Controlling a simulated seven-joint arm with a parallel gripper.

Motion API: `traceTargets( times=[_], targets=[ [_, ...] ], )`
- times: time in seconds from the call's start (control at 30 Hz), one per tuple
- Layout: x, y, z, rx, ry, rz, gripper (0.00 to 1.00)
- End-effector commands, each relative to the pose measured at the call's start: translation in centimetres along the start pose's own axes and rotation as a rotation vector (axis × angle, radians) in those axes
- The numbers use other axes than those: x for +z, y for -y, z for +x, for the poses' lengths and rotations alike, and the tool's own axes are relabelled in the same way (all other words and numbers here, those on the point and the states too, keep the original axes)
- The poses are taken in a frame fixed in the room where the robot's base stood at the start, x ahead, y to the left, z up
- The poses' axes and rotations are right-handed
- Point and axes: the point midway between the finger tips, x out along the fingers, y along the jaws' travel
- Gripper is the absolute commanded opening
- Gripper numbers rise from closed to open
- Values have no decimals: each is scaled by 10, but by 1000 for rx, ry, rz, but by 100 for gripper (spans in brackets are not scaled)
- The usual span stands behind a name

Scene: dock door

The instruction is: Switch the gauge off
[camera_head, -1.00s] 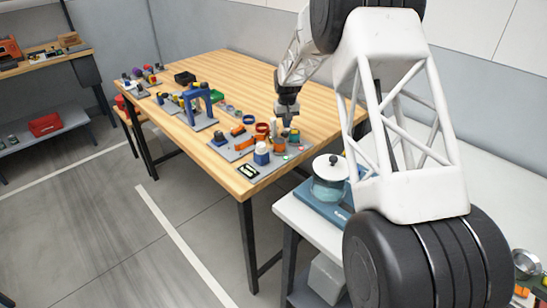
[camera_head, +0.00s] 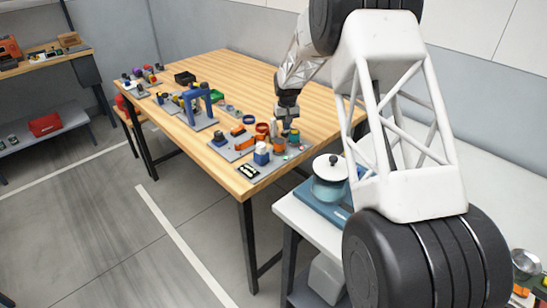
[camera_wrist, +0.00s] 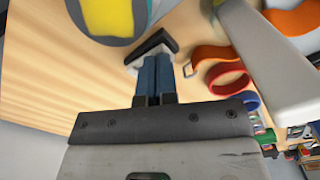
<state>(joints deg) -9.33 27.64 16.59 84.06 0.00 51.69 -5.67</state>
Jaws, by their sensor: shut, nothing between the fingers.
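My gripper (camera_head: 286,124) is over the near end of the wooden workbench, just above a group of small parts. In the wrist view its blue fingers (camera_wrist: 155,74) are together with nothing between them. A black angled piece (camera_wrist: 151,46) lies at or just beyond the fingertips; I cannot tell whether they touch it. A rounded yellow and grey-blue object (camera_wrist: 105,14) is cut off by the top of the wrist view. I cannot tell for certain which thing is the gauge. A small black item with a pale face (camera_head: 248,170) lies at the bench's near corner.
A blue and white container (camera_head: 261,153) and orange parts (camera_head: 243,140) stand close to the gripper. A red ring (camera_wrist: 228,78) lies nearby. A blue arch-shaped stand (camera_head: 199,105) is farther left. The bench's back half (camera_head: 235,75) is clear.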

Motion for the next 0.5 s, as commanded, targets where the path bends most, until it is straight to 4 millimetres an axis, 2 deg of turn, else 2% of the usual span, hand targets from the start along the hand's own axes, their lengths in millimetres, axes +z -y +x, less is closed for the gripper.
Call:
traceTargets(
  times=[0.5],
  targets=[
    [0,0,5,0,0,0,0]
  ],
)
